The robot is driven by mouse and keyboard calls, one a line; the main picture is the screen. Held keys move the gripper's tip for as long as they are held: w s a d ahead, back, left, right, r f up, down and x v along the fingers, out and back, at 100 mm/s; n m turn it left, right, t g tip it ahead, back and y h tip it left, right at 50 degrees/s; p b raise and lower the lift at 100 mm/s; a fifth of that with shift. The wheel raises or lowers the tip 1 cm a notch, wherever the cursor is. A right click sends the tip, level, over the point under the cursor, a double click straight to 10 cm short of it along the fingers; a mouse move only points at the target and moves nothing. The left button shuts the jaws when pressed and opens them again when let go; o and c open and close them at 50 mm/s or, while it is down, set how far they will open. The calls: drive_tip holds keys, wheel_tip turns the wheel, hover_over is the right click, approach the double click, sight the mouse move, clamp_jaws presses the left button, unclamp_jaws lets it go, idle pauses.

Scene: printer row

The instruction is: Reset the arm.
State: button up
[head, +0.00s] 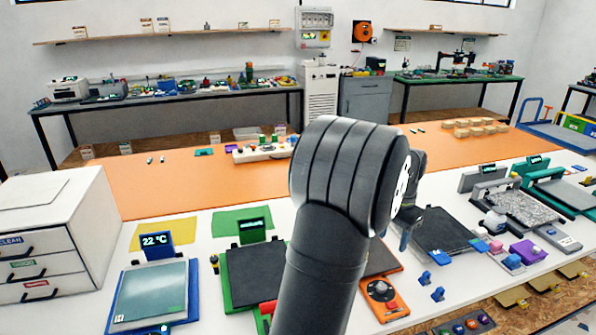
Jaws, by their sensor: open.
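My arm rises from the bottom centre of the head view and its thick grey joint hides much of the middle of the table. Part of my gripper (406,228) shows just right of and behind that joint, above the white table (300,225). It is open, and I see nothing held in it. Its fingertips are largely hidden, so I cannot tell how close they are to the dark printer plate (442,230) beside them.
A blue-framed printer bed (150,295) reading 22 °C and a green-framed one (255,275) stand at left. A white drawer cabinet (55,235) is at far left. An orange control box (382,292) sits right of my arm. The orange strip (150,190) has open room.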

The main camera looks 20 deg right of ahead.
sight(382, 286)
wheel_tip(382, 286, down, 18)
drive_tip(key=shift+r, duration=0.25)
idle(0.4)
drive_tip(key=shift+r, duration=0.1)
drive_tip(key=n, duration=1.2)
drive_tip(key=shift+r, duration=1.05)
idle(1.5)
